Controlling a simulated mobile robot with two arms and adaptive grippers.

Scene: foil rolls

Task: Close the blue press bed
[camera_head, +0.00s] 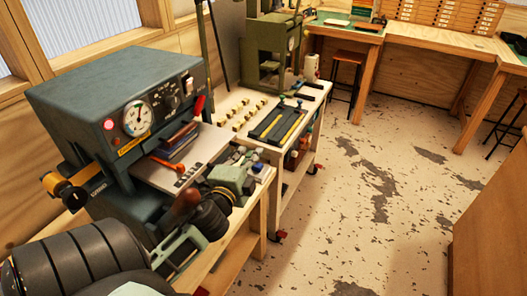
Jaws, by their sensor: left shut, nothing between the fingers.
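The press (95,105) is a blue-grey machine on a wooden bench at the left, with a round gauge and a red lever. Its flat pale grey bed (208,146) sticks out of the front opening, with dark type near its front edge. A blue and red block (178,138) is at the opening above the bed. My left gripper (252,168) is shut and empty, just off the bed's front right corner, among small items. Whether it touches the bed cannot be told. My right gripper is not in view.
A brown handle (186,203) stands in front of the bed. A white cart (292,105) behind holds brass pieces and a dark tray (278,122). A green machine (272,45) stands beyond. Open floor (350,200) lies right of the bench, with a wooden cabinet (490,220) at the far right.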

